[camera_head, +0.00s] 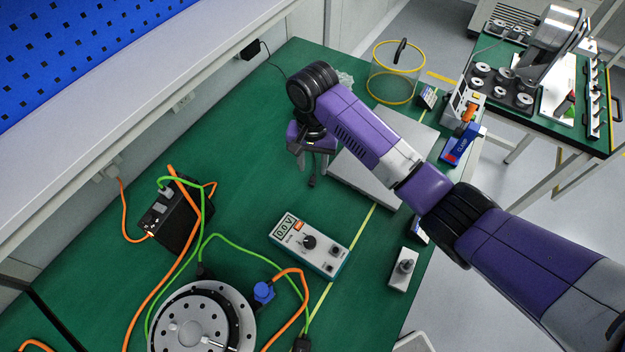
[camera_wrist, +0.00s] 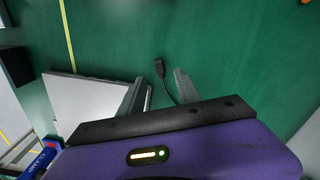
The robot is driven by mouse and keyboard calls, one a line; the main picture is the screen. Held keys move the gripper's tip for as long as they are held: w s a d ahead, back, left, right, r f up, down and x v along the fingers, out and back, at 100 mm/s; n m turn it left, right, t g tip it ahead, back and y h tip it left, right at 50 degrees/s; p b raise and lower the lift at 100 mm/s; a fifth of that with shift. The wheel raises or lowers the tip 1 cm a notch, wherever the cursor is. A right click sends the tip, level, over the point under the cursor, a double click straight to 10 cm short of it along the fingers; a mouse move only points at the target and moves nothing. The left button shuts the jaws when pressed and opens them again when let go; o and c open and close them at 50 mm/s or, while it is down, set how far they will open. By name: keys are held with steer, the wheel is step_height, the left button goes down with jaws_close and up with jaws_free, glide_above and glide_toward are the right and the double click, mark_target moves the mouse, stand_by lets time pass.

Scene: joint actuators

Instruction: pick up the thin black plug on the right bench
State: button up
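A thin black plug (camera_wrist: 159,67) lies on the green bench (camera_wrist: 230,50) in the wrist view, its black cable running back under my gripper. It shows small in the head view (camera_head: 311,182), just below my gripper. My gripper (camera_head: 312,166) points down over the bench with its two grey fingers apart and nothing between them that I can see. In the wrist view the plug shows in the gap between the fingertips, slightly beyond them. I cannot tell how high the fingertips are above it.
A grey flat plate (camera_head: 375,172) lies close right of my gripper. A meter box (camera_head: 309,245) stands in front of it. A clear yellow-rimmed cylinder (camera_head: 396,75) stands behind. Orange and green cables, a black box (camera_head: 172,220) and a round metal device (camera_head: 202,320) fill the front left.

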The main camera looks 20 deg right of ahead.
mark_target(313, 179)
steer(key=shift+f, duration=2.75)
jaws_close()
